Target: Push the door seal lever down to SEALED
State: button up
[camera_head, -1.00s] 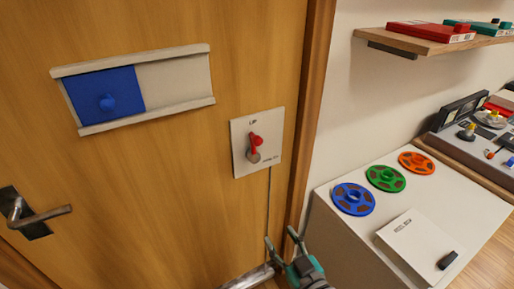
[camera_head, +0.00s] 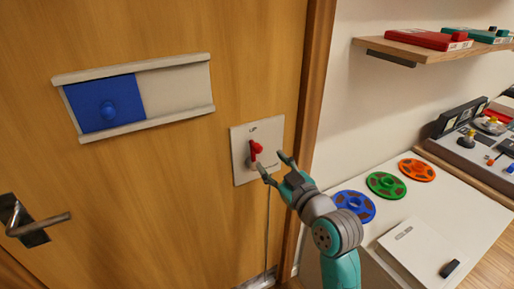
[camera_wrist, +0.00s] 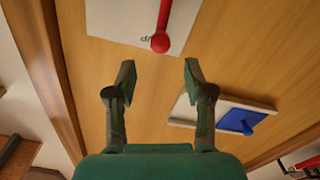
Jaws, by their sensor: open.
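The red door seal lever (camera_head: 256,150) stands on a pale plate (camera_head: 242,137) on the wooden door. Its round knob is at the upper end, just below the label UP. The plate's lower label is partly hidden by my gripper. My gripper (camera_head: 272,163) is open and empty, just right of and below the lever knob in the head view. In the wrist view my two fingers (camera_wrist: 160,68) are spread apart. The lever knob (camera_wrist: 161,42) shows just beyond the gap between them, and contact is not visible. The plate (camera_wrist: 115,22) is cut off by the upper edge there.
A blue sliding panel (camera_head: 103,100) in a rail and a metal door handle (camera_head: 42,222) are on the door to the left. A white cabinet (camera_head: 462,205) with coloured reels stands to the right, below a wooden shelf (camera_head: 420,50).

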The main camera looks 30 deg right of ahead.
aim_at(260, 150)
jog(key=w, duration=0.8)
jog(key=shift+w, duration=0.3)
grip_shut()
